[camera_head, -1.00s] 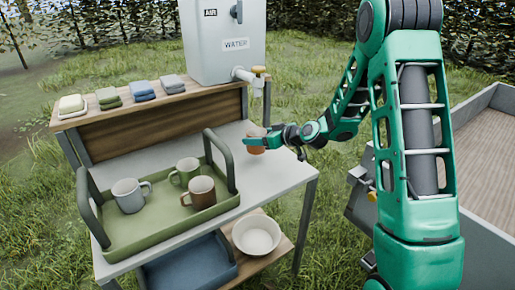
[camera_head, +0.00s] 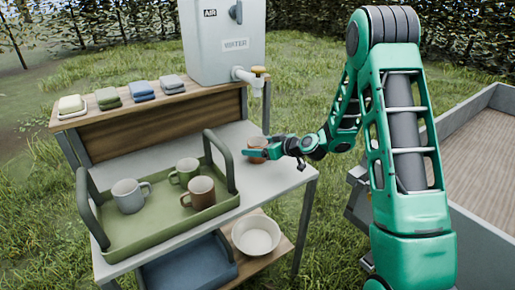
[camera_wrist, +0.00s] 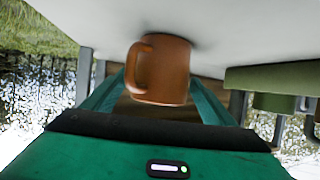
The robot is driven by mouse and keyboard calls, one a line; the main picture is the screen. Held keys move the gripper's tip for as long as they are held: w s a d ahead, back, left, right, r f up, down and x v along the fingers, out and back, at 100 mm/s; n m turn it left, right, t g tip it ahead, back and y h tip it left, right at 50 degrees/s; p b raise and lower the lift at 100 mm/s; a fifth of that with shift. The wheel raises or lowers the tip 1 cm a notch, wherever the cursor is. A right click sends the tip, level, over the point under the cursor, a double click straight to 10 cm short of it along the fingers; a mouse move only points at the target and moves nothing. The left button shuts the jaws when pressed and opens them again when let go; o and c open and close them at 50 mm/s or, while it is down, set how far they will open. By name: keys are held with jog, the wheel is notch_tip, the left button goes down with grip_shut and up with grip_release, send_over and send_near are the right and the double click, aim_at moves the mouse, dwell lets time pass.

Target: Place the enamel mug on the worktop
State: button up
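An orange-brown enamel mug (camera_head: 257,142) stands upright at the right end of the grey worktop (camera_head: 233,131). The wrist view is upside down; in it the mug (camera_wrist: 165,70) has its base against the worktop (camera_wrist: 215,30), with a contact shadow, and its handle on the left. My gripper (camera_head: 262,152) reaches in from the right at the mug. In the wrist view its two teal fingers (camera_wrist: 157,85) stand on either side of the mug, with a narrow gap showing beside it. The fingers look open around it.
A green tray (camera_head: 150,229) with several mugs is on the worktop to the left. A water tank (camera_head: 215,45) with a tap stands on the raised wooden shelf behind, with folded cloths. A white bowl (camera_head: 256,236) is on the lower shelf. Worktop between tray and mug is clear.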

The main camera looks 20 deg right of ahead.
jog(key=shift+r, duration=0.1)
jog(key=v, duration=1.2)
jog(key=s+d+r+m+g+h, duration=0.2)
jog(key=s+d+m+g, duration=0.2)
jog(key=s, duration=0.9)
jog(key=s+d+r+m+g+h, duration=0.2)
jog(key=s+d+m+g, duration=0.1)
jog(key=s, duration=1.1)
jog(key=s+d+r+m+g+h, duration=0.2)
jog(key=s+d+m+g, duration=0.2)
jog(key=s, duration=0.9)
jog(key=shift+s+d+m+g+h, duration=0.3)
jog(key=shift+s+d+m, duration=0.1)
jog(key=shift+m, duration=0.4)
